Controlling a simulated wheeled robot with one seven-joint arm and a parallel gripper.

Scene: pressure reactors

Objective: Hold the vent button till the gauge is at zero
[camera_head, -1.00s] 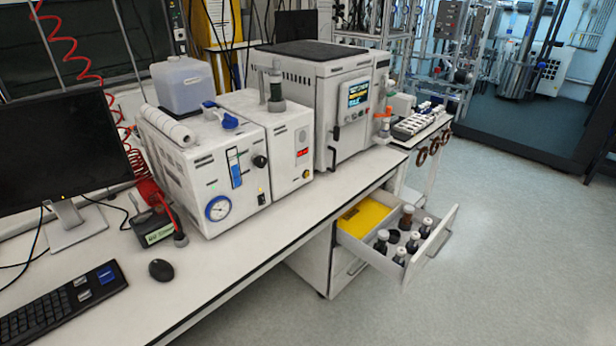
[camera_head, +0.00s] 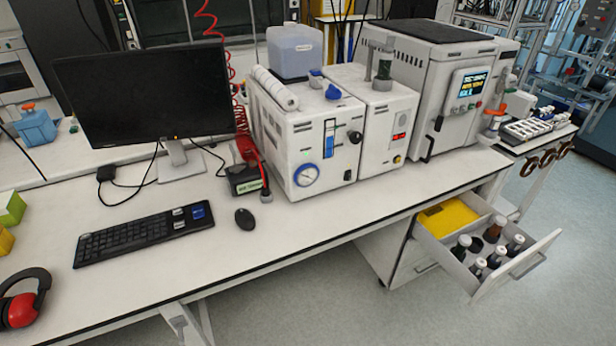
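A round gauge (camera_head: 306,175) with a blue rim and white face sits low on the front of a white box unit (camera_head: 312,135); its needle is too small to read. A white unit (camera_head: 379,125) to its right has a small red-lit panel (camera_head: 399,137) and a small yellow knob or button (camera_head: 397,159) low on its front. A larger reactor cabinet (camera_head: 452,115) with a lit screen (camera_head: 468,88) and small coloured buttons (camera_head: 464,108) stands further right. I cannot tell which button is the vent button. My gripper is not in view.
An open drawer (camera_head: 518,262) with several dark bottles juts out below the bench (camera_head: 330,215) on the right. A monitor (camera_head: 145,95), keyboard (camera_head: 145,233), mouse (camera_head: 244,219) and red ear defenders (camera_head: 22,308) occupy the left. The floor (camera_head: 440,320) in front is clear.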

